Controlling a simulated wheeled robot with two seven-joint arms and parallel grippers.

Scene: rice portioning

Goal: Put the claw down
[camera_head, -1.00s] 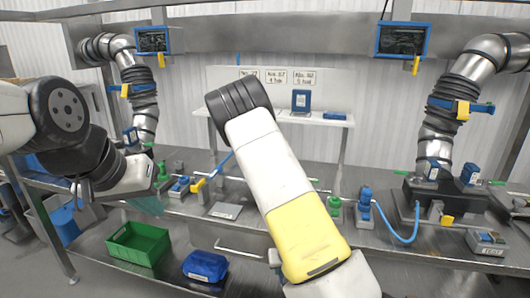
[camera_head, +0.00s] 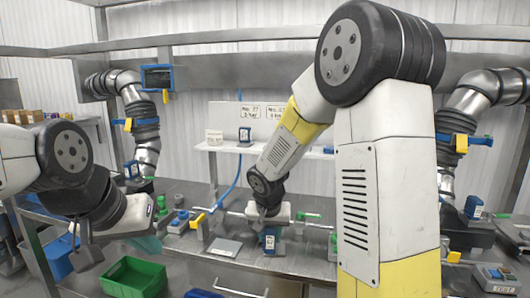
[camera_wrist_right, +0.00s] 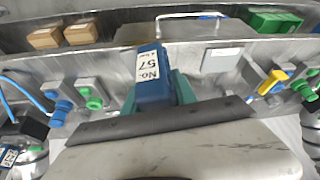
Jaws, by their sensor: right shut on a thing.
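My right gripper (camera_head: 270,222) reaches over the steel counter in the middle of the head view. It is shut on a blue box (camera_head: 269,240) with a white label. In the right wrist view the box (camera_wrist_right: 152,82) reads "No. 57" and sits between teal fingers (camera_wrist_right: 183,88). Whether the box touches the counter is hard to tell. My left gripper (camera_head: 84,238) hangs at the left, and its jaw opening cannot be made out. No separate claw can be picked out.
A green bin (camera_head: 134,280) is at the lower left. Brown boxes (camera_wrist_right: 64,34) show in the wrist view.

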